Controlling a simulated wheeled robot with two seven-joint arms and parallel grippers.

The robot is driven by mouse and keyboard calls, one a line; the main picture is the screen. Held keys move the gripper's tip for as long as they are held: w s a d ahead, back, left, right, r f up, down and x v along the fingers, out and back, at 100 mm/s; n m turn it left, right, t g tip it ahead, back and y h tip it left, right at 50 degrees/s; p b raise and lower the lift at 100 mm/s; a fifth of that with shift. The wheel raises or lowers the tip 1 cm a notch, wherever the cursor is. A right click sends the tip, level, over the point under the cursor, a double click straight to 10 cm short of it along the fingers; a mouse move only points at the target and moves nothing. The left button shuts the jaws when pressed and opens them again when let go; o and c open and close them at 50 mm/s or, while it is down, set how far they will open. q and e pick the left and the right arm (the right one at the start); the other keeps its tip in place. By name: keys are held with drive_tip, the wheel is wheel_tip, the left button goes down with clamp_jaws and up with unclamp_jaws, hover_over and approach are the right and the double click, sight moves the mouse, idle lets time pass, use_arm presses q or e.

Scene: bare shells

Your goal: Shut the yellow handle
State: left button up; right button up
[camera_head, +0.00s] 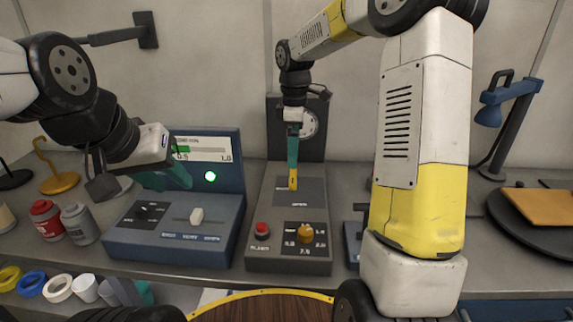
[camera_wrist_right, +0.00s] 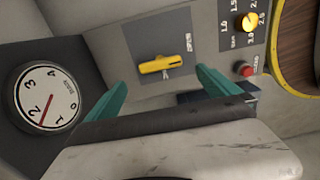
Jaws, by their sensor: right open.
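The yellow handle (camera_head: 293,182) is on the grey panel of the middle console (camera_head: 262,205). In the right wrist view the handle (camera_wrist_right: 160,64) lies nearly level across its panel, with small labels close by that I cannot read. My right gripper (camera_head: 292,158) is above and behind the handle in the head view, its teal fingers partly overlapping. In the right wrist view my right gripper (camera_wrist_right: 158,88) is open and empty, its fingers apart with the handle beyond the gap. My left gripper (camera_head: 168,179) is over the blue console, away from the handle; its finger gap is unclear.
A round dial (camera_wrist_right: 45,97) stands behind the handle. A red button (camera_head: 262,229) and a yellow knob (camera_head: 305,233) are in front. The blue console (camera_head: 175,228) with a white slider is to the left. Jars (camera_head: 79,223) stand at the far left.

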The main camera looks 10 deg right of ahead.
sight(293, 175)
wheel_tip(293, 175, down, 8)
drive_tip(key=shift+r, duration=0.1)
idle(0.4)
drive_tip(key=shift+c, duration=0.2)
drive_tip(key=c, duration=1.3)
drive_tip(key=shift+o, duration=0.2)
